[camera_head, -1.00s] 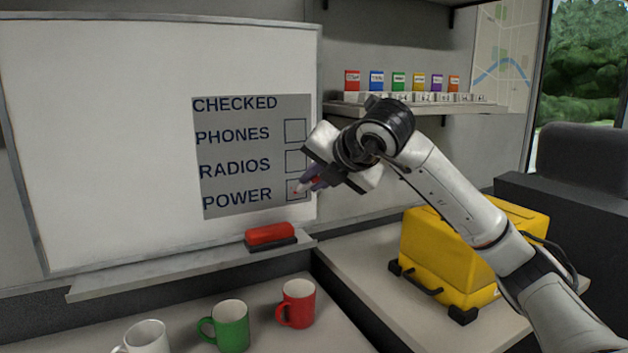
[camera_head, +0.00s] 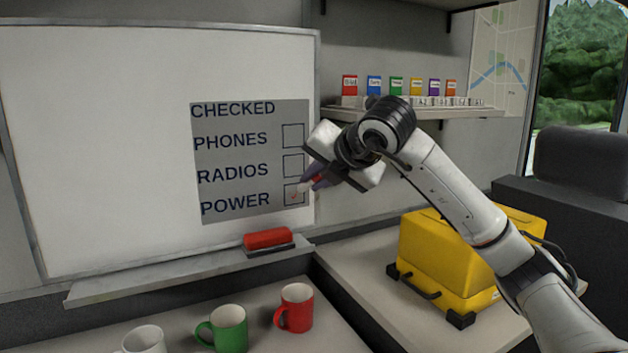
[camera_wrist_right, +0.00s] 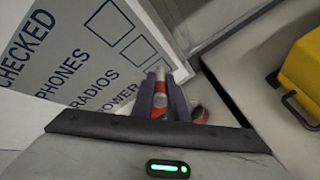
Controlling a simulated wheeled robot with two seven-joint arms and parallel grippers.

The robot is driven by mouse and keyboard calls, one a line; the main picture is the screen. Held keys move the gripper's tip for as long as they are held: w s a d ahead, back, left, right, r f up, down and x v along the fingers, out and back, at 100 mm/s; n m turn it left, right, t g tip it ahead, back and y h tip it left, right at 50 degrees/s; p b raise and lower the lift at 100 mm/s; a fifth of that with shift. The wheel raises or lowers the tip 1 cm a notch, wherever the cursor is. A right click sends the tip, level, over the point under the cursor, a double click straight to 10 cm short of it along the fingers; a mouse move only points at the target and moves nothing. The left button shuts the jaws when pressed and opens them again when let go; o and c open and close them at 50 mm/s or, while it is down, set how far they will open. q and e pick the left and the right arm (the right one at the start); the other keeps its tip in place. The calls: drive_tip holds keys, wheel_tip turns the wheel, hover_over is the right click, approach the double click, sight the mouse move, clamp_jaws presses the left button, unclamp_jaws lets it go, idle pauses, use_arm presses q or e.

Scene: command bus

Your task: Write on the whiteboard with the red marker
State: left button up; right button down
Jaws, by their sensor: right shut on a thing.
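The whiteboard (camera_head: 110,130) fills the left of the head view. A grey checklist panel (camera_head: 237,185) on it reads CHECKED, PHONES, RADIOS, POWER, with a square box beside each of the lower three words. A small red mark shows in the POWER box (camera_head: 294,194). My right gripper (camera_head: 314,180) is shut on the red marker, with its pale tip pointing at the POWER box. The red marker (camera_wrist_right: 161,95) shows between the fingers in the right wrist view. I cannot tell whether the tip touches the board. My left gripper is not in view.
A red eraser (camera_head: 267,238) lies on the board's ledge (camera_head: 190,268). White, green (camera_head: 228,327) and red (camera_head: 295,307) mugs stand on the counter below. A yellow case (camera_head: 455,255) sits at right under my arm. A shelf (camera_head: 420,113) holds small coloured cards.

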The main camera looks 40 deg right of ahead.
drive_tip(key=shift+s+d+r, duration=0.1)
drive_tip(key=shift+d+r, duration=0.2)
drive_tip(key=shift+r, duration=0.1)
idle(0.3)
drive_tip(key=shift+s+a+f+b, duration=0.1)
drive_tip(key=shift+s+a+b, duration=0.1)
drive_tip(key=shift+s+b, duration=0.25)
drive_tip(key=shift+s+a+f+b, duration=0.1)
drive_tip(key=shift+s+a+b, duration=0.15)
drive_tip(key=shift+s, duration=0.35)
drive_tip(key=s+b, duration=0.1)
drive_tip(key=s, duration=0.1)
drive_tip(key=s+a+b, duration=0.1)
drive_tip(key=s, duration=0.1)
drive_tip(key=shift+a+r, duration=0.1)
drive_tip(key=shift+r, duration=0.05)
idle(0.4)
